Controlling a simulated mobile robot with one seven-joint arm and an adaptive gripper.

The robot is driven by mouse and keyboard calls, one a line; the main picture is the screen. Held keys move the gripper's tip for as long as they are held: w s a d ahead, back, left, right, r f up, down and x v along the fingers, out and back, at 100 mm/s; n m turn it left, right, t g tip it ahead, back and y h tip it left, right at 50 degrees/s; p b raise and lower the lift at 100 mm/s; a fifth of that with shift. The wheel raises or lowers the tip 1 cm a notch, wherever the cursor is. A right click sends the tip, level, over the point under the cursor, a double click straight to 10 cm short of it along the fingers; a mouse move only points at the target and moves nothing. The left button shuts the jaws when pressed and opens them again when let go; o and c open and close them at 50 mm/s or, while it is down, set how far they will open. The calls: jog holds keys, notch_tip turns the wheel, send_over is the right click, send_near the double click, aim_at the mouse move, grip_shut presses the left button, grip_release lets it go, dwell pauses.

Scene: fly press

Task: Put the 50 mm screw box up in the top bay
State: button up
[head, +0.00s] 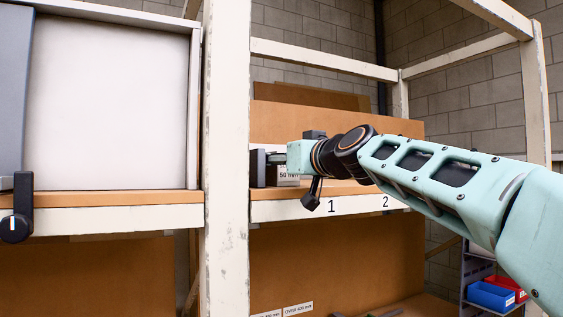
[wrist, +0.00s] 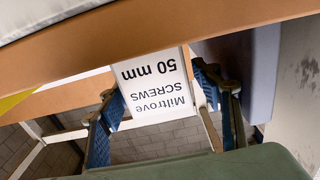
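The 50 mm screw box (head: 288,181) is a white box in the shelf bay above the number 1. It appears upright at deck level, but I cannot tell whether it bears on the deck. My gripper (head: 282,160) is in front of it and hides much of it. In the wrist view, the box label (wrist: 158,85) reads upside down, between the blue finger pads of my gripper (wrist: 158,80). The fingertips are close to both sides of the box. Whether they press on it is not clear.
The orange-brown deck (head: 350,188) has a white front edge marked 1 and 2. A white post (head: 227,160) stands left of the bay. A dark grey block (head: 257,168) is close left of the box. Deck 2 looks free behind my arm. Blue and red bins (head: 491,296) stand lower right.

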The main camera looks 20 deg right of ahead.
jog(key=shift+r, duration=0.1)
jog(key=shift+r+p, duration=0.2)
jog(key=shift+p, duration=0.15)
jog(key=shift+s+d+f, duration=0.1)
jog(key=shift+s+f, duration=0.1)
jog(key=shift+s+b, duration=0.4)
jog(key=shift+b, duration=0.05)
jog(key=s+b, duration=0.3)
jog(key=s, duration=0.8)
jog(key=shift+w+d, duration=0.1)
jog(key=shift+d, duration=0.05)
